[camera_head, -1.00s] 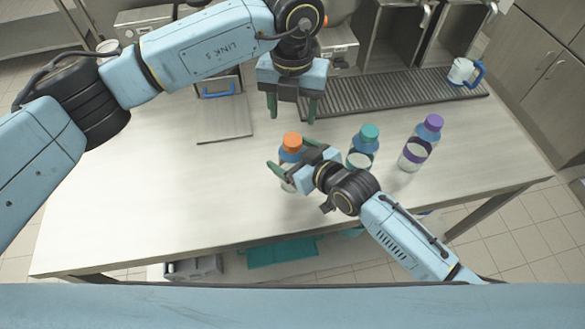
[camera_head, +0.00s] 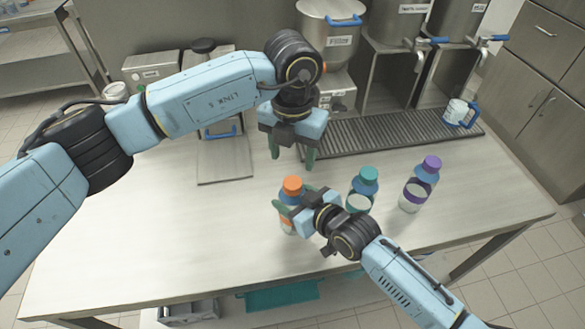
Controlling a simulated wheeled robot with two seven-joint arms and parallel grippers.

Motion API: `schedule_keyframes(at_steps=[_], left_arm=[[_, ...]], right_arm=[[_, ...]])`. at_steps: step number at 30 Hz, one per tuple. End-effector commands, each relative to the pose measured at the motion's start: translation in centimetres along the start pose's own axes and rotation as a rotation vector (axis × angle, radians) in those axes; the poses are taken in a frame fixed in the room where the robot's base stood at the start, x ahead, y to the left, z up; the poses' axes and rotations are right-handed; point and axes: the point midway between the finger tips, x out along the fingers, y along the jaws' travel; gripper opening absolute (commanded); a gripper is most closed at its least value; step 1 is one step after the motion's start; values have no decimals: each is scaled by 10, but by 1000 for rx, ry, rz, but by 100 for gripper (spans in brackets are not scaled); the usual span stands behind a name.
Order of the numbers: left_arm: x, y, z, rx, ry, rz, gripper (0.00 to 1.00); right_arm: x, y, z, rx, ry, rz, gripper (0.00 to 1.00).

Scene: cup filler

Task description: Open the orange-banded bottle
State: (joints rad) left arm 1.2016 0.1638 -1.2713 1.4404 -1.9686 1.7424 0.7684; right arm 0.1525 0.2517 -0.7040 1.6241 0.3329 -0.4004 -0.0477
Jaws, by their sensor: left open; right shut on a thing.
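The orange-banded bottle (camera_head: 291,190) stands upright on the table with its orange cap on. My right gripper (camera_head: 284,214) is shut on the bottle's body from the right and hides part of it. My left gripper (camera_head: 292,146) is open and empty, fingers pointing down, above and behind the orange cap in the picture. It does not appear to touch the cap.
A teal-capped bottle (camera_head: 362,188) and a purple-capped bottle (camera_head: 421,183) stand to the right. A drip grate (camera_head: 390,134) with a blue-handled white mug (camera_head: 456,112) lies behind, below the dispensers (camera_head: 395,50). The table's left side (camera_head: 150,230) is clear.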

Motion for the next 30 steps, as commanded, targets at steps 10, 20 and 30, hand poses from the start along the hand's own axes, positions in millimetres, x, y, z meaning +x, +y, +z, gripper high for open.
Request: schedule_keyframes(at_steps=[10, 20, 30], left_arm=[[0, 0, 0, 648, 0, -1, 56], [0, 0, 0, 1279, 0, -1, 56], [0, 0, 0, 1929, 0, -1, 56]], right_arm=[[0, 0, 0, 0, -1, 0, 0], [0, 0, 0, 0, -1, 0, 0], [0, 0, 0, 0, -1, 0, 0]])
